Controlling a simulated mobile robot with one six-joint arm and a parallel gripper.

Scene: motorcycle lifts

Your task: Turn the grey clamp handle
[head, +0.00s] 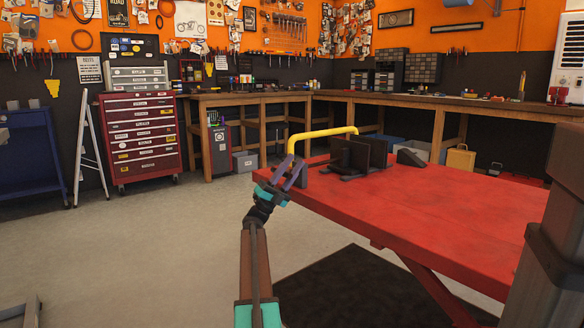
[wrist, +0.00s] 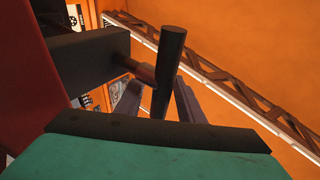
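The grey clamp handle (wrist: 170,65) is a dark bar in the middle of the wrist view, tilted slightly. A reddish-brown screw shaft (wrist: 143,71) meets it from the left, out of a dark clamp block (wrist: 90,55). My gripper (wrist: 160,100) is open, with its purple fingers apart on either side of the handle's lower part. Gaps show between the bar and both fingers. In the head view my gripper (head: 291,170) is at the left corner of the red lift table (head: 430,205), in front of the dark clamp (head: 302,166). The handle cannot be made out there.
A yellow curved bar (head: 320,133) rises above the clamp, near dark upright plates (head: 368,154) on the table. A dark wedge (head: 410,157) lies further right. Open floor (head: 180,245) is to the left. Workbenches and a red tool chest (head: 141,138) stand behind.

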